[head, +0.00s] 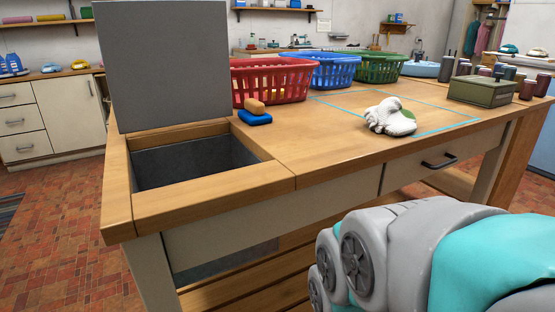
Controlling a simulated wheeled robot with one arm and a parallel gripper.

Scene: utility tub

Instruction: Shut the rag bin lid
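The rag bin (195,170) is a grey metal well set into the left end of the wooden workbench. Its lid (162,68) is a flat grey panel standing upright at the back edge of the opening, so the bin is open. The part of the inside that I can see is bare grey wall; the bottom is hidden. My arm shows at the lower right, grey and teal, in front of the bench. My gripper itself is not in view.
A blue sponge (255,118) with an orange block (254,106) on it lies right of the lid. Red (272,84), blue (334,72) and green (368,68) baskets stand along the back. A white cloth bundle (390,117) and a green box (480,91) sit farther right.

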